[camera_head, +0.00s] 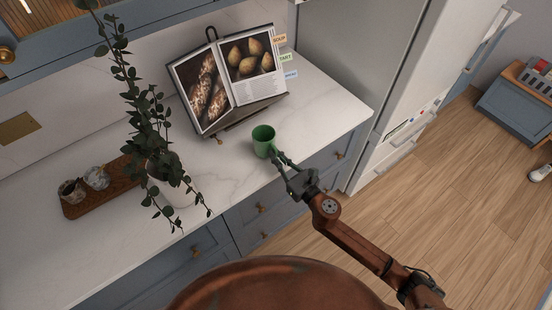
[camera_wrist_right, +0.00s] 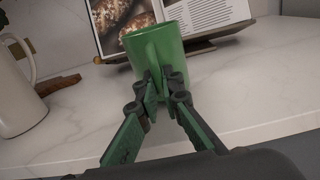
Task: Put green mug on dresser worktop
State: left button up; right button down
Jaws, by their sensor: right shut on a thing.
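The green mug (camera_head: 263,141) is upright at the front part of the pale marble dresser worktop (camera_head: 330,105), in front of the cookbook. It also shows in the right wrist view (camera_wrist_right: 155,48), with its handle toward me. My right gripper (camera_head: 279,158) reaches in from the lower right, and its fingers (camera_wrist_right: 160,92) are shut on the mug's near side, at the handle. The mug's base is partly hidden behind the fingers, so I cannot tell if it touches the worktop. My left gripper is not in view.
An open cookbook (camera_head: 228,80) on a stand is behind the mug. A white jug (camera_wrist_right: 15,95) holding a trailing plant (camera_head: 150,130) is to the left. A wooden board (camera_head: 103,187) bears small patterned cups. A fridge (camera_head: 400,90) stands at the right. Worktop right of the mug is clear.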

jog(key=shift+f, duration=0.7)
jog(key=shift+r, duration=0.2)
jog(key=shift+f, duration=0.15)
jog(key=c, duration=2.1)
grip_release()
